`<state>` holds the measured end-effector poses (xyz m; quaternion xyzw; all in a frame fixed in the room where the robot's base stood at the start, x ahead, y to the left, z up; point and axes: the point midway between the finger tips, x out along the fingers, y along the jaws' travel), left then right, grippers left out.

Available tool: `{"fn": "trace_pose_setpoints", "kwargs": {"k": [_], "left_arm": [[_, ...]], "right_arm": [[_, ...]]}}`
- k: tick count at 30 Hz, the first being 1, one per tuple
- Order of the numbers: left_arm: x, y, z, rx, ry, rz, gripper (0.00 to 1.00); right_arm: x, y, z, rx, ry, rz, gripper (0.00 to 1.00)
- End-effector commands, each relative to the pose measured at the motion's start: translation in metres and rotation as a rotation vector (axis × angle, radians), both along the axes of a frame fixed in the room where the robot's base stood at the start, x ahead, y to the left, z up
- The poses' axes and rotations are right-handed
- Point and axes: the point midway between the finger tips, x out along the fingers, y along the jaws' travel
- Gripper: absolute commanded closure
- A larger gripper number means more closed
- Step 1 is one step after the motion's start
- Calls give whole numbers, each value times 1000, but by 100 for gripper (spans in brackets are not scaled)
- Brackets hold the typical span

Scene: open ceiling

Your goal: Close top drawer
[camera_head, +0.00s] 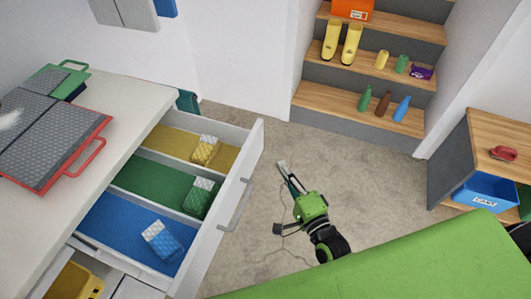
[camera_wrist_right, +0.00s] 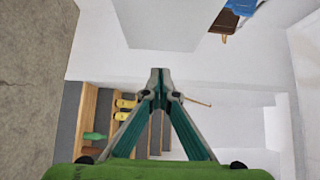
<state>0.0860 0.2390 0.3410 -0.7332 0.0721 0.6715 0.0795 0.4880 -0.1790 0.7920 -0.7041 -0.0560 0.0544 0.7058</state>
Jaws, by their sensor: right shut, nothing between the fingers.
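The top drawer (camera_head: 248,190) of the white cabinet is pulled out in the head view. It has three lined sections, yellow, green and blue, each holding a small two-tone block. A grey bar handle (camera_head: 236,205) sits on its front. My right gripper (camera_head: 282,165) is shut and empty, to the right of the drawer front and apart from it. In the right wrist view its fingertips (camera_wrist_right: 160,72) meet, with no drawer visible there. My left gripper is not in view.
Wooden shelves (camera_head: 345,95) with boots and bottles stand at the back. A side table (camera_head: 500,135) is at right. A green surface (camera_head: 400,265) fills the front; open floor lies between.

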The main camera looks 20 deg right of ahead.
Motion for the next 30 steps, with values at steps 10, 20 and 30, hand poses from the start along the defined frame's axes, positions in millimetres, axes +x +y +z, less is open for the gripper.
{"fn": "trace_pose_setpoints", "kwargs": {"k": [10, 20, 30], "left_arm": [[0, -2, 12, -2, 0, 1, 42], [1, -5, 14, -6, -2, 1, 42], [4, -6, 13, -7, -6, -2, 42]], "right_arm": [[55, 26, 1, 1, 2, 0, 100], [63, 39, -1, -3, 2, 1, 100], [64, 40, -1, -2, 2, 1, 100]]}}
